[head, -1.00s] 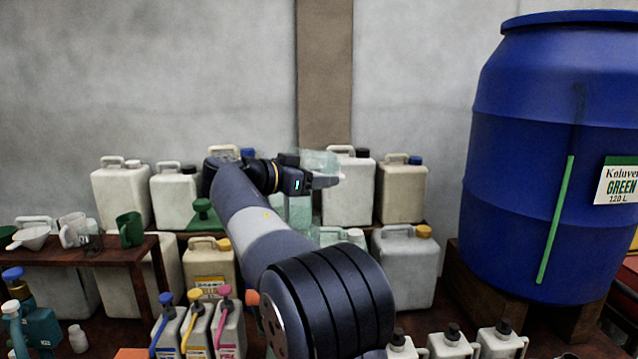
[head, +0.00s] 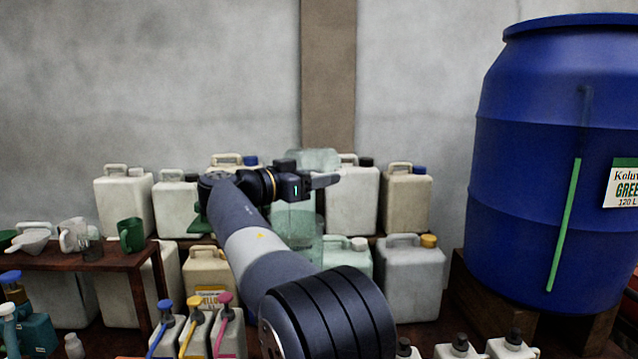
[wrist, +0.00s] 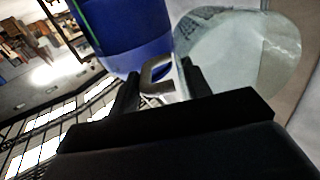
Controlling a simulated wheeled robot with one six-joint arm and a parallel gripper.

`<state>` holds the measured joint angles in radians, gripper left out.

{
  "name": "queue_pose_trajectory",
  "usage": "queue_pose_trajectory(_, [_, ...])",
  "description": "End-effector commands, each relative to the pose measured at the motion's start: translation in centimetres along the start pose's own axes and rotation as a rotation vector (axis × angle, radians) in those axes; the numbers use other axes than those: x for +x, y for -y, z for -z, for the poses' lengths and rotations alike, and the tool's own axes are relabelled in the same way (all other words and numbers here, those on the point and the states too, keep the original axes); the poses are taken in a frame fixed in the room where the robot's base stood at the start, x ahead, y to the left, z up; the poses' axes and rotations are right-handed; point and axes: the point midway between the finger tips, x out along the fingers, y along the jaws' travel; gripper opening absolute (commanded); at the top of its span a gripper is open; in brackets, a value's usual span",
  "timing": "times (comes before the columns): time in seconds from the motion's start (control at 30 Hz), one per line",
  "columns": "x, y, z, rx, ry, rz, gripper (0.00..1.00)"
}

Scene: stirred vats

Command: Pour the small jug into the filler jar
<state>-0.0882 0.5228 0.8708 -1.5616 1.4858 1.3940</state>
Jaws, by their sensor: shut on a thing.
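My gripper (head: 325,181) is shut on the handle of a translucent, pale small jug (head: 314,158). In the wrist view the handle (wrist: 157,73) sits between the two dark fingers (wrist: 160,82), and the jug's clear body (wrist: 240,55) fills the upper right. A clear jar with greenish sides (head: 300,225), apparently the filler jar, stands below the jug, partly hidden by my arm. The jug is above it, but I cannot tell the exact alignment or tilt. No stream of liquid is discernible.
Several pale canisters (head: 351,205) stand behind and beside the jar. A large blue drum (head: 545,150) stands at right. A brown shelf (head: 110,258) with a funnel and a green jug (head: 131,236) is at left. Bottles with coloured pumps (head: 195,330) stand in front.

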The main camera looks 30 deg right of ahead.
Motion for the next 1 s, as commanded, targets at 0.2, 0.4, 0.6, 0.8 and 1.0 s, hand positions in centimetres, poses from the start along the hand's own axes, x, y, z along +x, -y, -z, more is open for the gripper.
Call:
queue_pose_trajectory(0.2, [-0.24,0.02,-0.07,-0.001,-0.039,0.001,0.0])
queue_pose_trajectory(0.4, [-0.42,0.04,-0.01,-0.002,-0.073,0.001,0.0])
queue_pose_trajectory(0.6, [-0.62,0.05,0.05,-0.004,-0.107,0.001,0.0])
queue_pose_trajectory(0.8, [-0.82,0.05,0.09,-0.005,-0.14,0.001,0.0])
queue_pose_trajectory(1.0, [-0.99,0.05,0.14,-0.007,-0.174,0.001,0.0])
